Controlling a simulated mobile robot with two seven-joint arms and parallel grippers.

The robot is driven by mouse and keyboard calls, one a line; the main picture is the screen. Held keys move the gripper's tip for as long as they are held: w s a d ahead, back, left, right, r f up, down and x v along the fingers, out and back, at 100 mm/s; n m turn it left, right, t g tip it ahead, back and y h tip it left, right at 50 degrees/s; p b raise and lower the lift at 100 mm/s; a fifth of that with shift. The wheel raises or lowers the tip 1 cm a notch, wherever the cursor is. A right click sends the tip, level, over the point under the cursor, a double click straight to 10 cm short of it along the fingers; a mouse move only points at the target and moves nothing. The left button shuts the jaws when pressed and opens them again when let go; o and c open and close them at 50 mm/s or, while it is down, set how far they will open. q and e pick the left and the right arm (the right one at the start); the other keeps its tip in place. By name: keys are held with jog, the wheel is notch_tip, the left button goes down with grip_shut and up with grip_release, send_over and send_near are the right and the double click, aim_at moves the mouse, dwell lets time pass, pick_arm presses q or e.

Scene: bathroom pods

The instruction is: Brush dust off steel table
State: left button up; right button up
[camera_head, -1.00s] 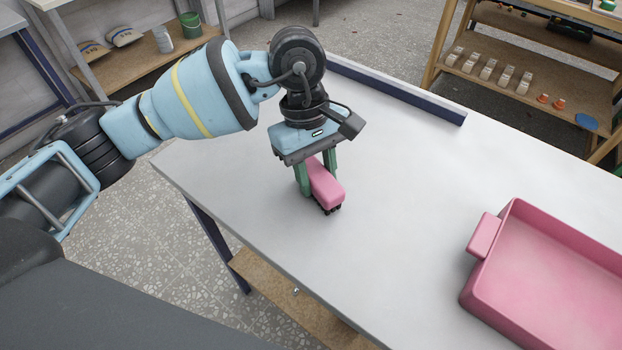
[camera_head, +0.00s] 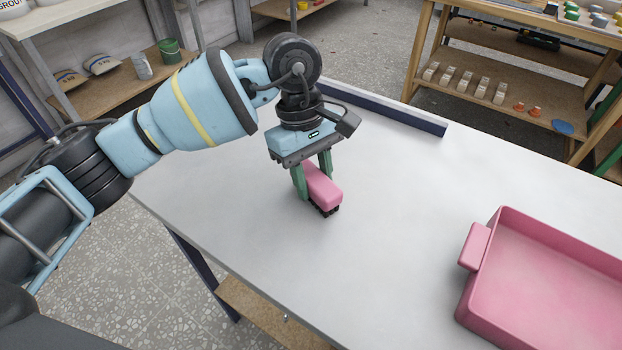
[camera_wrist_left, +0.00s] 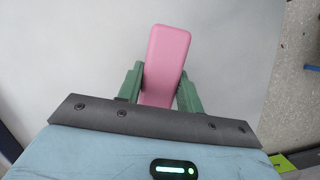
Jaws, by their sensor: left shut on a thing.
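My left gripper (camera_head: 313,180) is shut on a pink brush (camera_head: 323,188) with dark bristles underneath. The brush is held level, bristles down, at the surface of the steel table (camera_head: 400,200); whether the bristles touch it I cannot tell. In the left wrist view the pink brush (camera_wrist_left: 165,62) sticks out between the green fingers of the left gripper (camera_wrist_left: 162,85). The table top looks pale grey with faint cloudy patches; dust itself is hard to make out. My right gripper is not in view.
A pink tray (camera_head: 484,247) with a side handle stands on the right of the table. A raised dark blue edge strip (camera_head: 385,112) runs along the far side. A wooden shelf (camera_head: 520,90) with small items stands behind. The table middle is clear.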

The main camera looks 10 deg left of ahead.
pick_arm(q)
jog(key=shift+r+p, duration=1.55)
jog(key=shift+r, duration=1.45)
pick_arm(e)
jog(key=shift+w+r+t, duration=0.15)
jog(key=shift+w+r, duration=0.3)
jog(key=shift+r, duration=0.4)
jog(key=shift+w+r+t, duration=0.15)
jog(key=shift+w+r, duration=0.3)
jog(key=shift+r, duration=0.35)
pick_arm(q)
jog(key=shift+r, duration=0.1)
jog(key=shift+r+p, duration=0.7)
jog(key=shift+r, duration=0.7)
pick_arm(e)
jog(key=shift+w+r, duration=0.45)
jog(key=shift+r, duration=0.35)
